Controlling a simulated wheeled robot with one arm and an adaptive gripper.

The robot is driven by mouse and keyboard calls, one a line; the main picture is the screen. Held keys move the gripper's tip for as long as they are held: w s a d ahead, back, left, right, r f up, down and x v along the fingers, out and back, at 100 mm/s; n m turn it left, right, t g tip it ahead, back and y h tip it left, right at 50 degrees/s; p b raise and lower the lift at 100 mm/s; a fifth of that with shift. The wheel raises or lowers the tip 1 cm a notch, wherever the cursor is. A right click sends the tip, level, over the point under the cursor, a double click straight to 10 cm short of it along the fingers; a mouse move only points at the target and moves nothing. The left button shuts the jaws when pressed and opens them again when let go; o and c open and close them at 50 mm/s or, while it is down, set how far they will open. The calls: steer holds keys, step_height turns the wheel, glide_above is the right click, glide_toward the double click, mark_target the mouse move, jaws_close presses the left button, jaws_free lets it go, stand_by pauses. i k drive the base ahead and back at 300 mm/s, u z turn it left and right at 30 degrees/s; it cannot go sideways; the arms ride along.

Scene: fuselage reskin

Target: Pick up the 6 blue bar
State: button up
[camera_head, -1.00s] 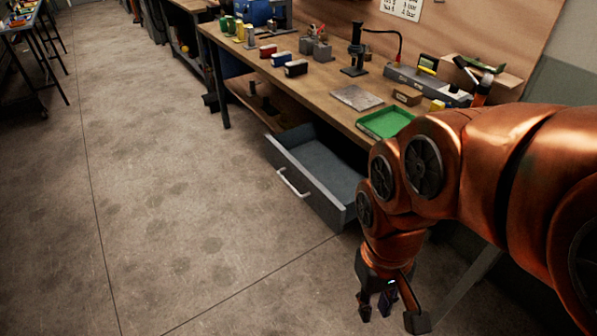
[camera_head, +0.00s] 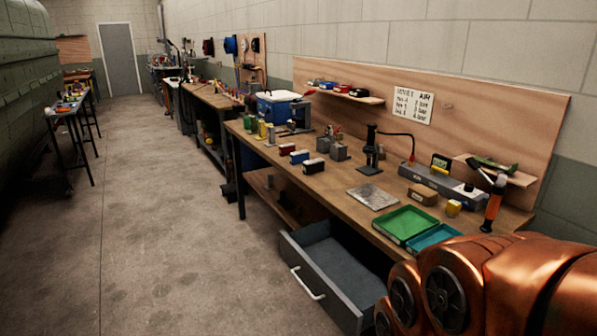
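I cannot make out a blue bar marked 6 for certain. A small blue box with a pale front (camera_head: 299,157) stands on the workbench (camera_head: 330,190), between a red box (camera_head: 287,149) and a dark red box (camera_head: 314,166). No marking on them is readable. My gripper is out of view; only my copper-coloured arm shows at the lower right, in front of the bench. Whether the gripper holds anything cannot be seen.
An open, seemingly empty grey drawer (camera_head: 335,270) juts out below the bench. A green tray (camera_head: 404,223) and a teal tray (camera_head: 434,238) lie near the front edge. A metal plate (camera_head: 373,196) lies beyond. The floor at left is clear up to another table (camera_head: 70,108).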

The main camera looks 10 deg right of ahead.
mark_target(297, 158)
steer(key=u, duration=0.65)
steer(key=i, duration=1)
steer(key=u, duration=0.55)
steer(key=i, duration=1.7)
steer(key=z, duration=0.55)
